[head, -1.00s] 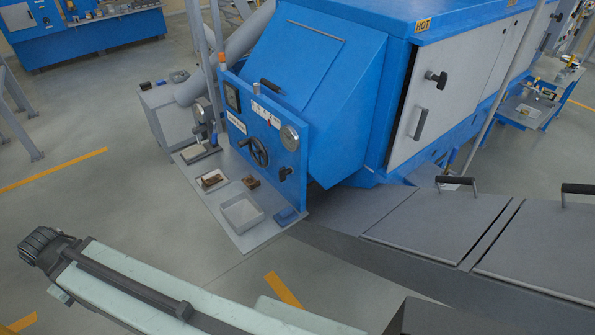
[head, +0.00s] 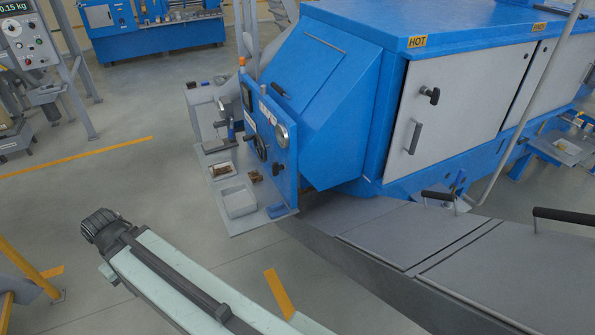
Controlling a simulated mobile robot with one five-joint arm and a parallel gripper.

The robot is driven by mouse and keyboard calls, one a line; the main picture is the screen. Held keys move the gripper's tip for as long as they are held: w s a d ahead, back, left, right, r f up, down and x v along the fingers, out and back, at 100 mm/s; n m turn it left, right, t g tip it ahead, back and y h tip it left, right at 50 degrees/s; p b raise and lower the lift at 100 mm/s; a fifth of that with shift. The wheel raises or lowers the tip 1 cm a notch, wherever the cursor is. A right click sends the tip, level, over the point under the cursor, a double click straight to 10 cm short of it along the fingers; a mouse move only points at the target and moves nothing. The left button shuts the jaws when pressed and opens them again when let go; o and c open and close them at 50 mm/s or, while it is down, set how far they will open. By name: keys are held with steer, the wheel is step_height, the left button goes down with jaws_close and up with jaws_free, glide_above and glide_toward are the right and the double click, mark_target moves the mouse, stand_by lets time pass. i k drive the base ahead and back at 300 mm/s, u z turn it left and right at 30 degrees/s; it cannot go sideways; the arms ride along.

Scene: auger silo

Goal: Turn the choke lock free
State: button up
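The blue control panel (head: 270,137) stands at the front end of the big blue machine, seen steeply from the side. It carries a dark handwheel (head: 261,147), a round gauge (head: 282,135) and a small black knob (head: 277,167) near its lower right. No part is readable as the choke lock, and I cannot tell which of these it is or how it is set. My gripper's fingers do not show. A pale green beam with a dark ribbed end, probably my own arm, crosses the lower left, well apart from the panel.
A grey shelf (head: 215,185) below the panel holds a grey tray (head: 238,201) and small items. A grey hatch-topped trough (head: 400,233) with black handles runs along the right front. A scale display (head: 17,28) stands upper left. Open floor (head: 130,180) lies left of the shelf.

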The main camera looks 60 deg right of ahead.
mark_target(275, 167)
steer(key=u, duration=0.15)
steer(key=i, duration=0.95)
steer(key=z, duration=0.05)
